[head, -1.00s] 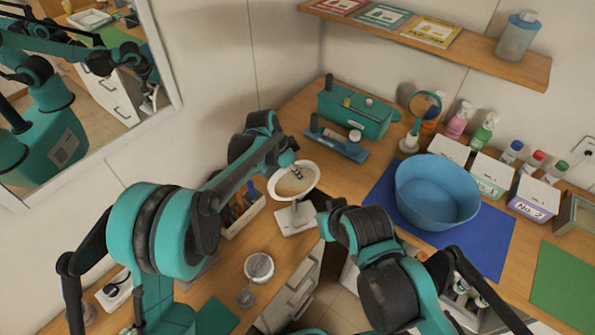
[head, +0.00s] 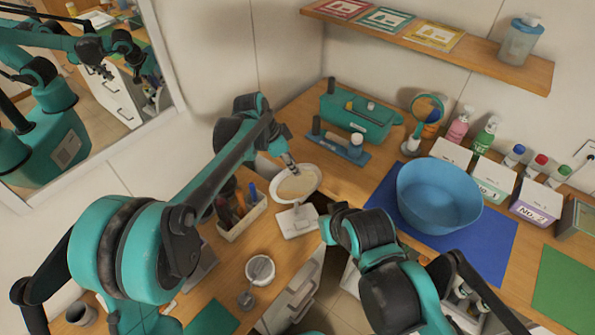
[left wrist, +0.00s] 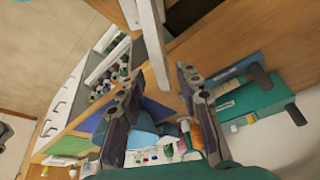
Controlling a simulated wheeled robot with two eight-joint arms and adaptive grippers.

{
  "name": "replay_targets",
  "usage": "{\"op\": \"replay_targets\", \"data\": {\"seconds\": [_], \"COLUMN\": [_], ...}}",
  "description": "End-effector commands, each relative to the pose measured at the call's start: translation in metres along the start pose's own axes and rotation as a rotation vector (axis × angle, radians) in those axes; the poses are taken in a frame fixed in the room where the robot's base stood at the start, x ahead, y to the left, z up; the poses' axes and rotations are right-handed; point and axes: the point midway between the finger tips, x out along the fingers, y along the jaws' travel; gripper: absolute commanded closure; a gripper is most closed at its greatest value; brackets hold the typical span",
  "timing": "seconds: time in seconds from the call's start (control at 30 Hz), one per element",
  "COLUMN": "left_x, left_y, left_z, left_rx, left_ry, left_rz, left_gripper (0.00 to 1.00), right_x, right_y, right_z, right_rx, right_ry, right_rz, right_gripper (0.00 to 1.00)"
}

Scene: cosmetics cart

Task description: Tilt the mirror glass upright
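The table mirror has a white-rimmed oval glass (head: 297,186) on a white base (head: 297,222), in the middle of the head view. Its glass lies tilted well back, facing mostly up. My left gripper (head: 291,164) is at the rear rim of the glass; I cannot tell whether it touches. In the left wrist view the two fingers (left wrist: 158,78) stand wide apart with nothing gripped between them.
A box of brushes (head: 241,214) stands left of the mirror and a round jar (head: 260,270) in front. A teal toolbox (head: 362,112), a small teal hand mirror (head: 427,107) and a blue basin (head: 438,194) are to the right. A wall shelf (head: 480,56) hangs above.

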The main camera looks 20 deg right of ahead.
Motion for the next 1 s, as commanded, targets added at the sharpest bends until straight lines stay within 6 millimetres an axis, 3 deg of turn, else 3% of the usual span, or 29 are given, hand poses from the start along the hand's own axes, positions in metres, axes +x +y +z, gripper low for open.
{"op": "replay_targets", "data": {"seconds": [0.1,0.3,0.87,1.0], "left_x": [-0.024,-0.047,-0.051,-0.061], "left_y": [0.0,0.0,0.0,0.003], "left_z": [0.0,0.0,0.0,0.013], "left_rx": [-0.001,0.0,-0.001,-0.048], "left_ry": [0.0,0.0,0.0,-0.003], "left_rz": [-0.001,-0.001,-0.001,-0.024], "left_gripper": [0.66,0.66,0.66,0.66], "right_x": [0.0,0.0,0.0,0.003], "right_y": [0.0,0.0,0.0,0.0], "right_z": [0.0,0.0,0.0,0.002], "right_rx": [0.0,0.0,0.0,0.0], "right_ry": [0.0,0.0,0.0,0.0], "right_rz": [0.0,0.0,0.0,0.0], "right_gripper": [1.0,1.0,1.0,1.0]}}
